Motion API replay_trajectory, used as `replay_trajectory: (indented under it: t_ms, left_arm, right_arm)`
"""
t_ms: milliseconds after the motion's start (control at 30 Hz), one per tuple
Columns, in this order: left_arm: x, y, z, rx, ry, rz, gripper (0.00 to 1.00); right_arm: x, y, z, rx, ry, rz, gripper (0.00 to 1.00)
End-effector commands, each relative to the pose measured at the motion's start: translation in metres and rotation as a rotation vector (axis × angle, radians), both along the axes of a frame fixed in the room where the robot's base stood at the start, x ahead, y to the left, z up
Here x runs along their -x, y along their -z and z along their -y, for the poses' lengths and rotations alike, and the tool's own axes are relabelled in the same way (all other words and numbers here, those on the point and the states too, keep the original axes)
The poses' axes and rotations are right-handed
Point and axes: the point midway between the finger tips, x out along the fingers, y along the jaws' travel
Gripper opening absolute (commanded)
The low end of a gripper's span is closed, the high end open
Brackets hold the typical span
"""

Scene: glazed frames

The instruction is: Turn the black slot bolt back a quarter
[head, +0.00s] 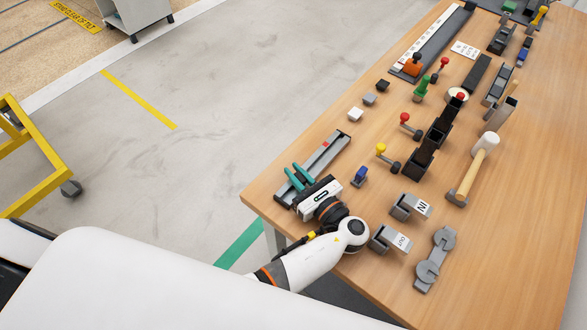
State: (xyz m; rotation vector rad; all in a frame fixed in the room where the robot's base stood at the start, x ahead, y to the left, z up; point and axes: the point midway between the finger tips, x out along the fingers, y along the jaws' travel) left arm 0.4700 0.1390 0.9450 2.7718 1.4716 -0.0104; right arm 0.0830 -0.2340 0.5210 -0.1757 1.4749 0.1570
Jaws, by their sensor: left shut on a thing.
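A grey slotted rail (329,153) with a small red mark lies near the left edge of the wooden table. My left gripper (298,178) reaches over its near end, with two teal fingers close together. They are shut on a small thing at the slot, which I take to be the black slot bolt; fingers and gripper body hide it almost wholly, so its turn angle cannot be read. My right gripper is not in view.
On the table (530,230), a blue block (360,176), an IN holder (409,206), an OUT holder (388,240) and a grey wrench-like part (435,259) stand close to my left arm. A mallet (474,168) and several knobbed levers lie further back. The right side is clear.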

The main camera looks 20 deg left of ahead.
Motion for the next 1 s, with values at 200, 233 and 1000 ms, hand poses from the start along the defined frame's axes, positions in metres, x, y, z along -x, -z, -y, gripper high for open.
replay_trajectory:
  t_ms: [200,233,1000]
  left_arm:
    - [0.000,-0.001,0.005,0.006,0.076,-0.003,0.00]
    - [0.000,-0.001,0.005,0.005,0.084,-0.003,0.00]
    - [-0.003,-0.003,0.005,0.005,0.278,0.003,0.00]
  right_arm:
    - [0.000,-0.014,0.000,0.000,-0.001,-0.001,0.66]
    - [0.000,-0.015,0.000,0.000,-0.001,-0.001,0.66]
    - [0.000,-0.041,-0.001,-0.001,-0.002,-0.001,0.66]
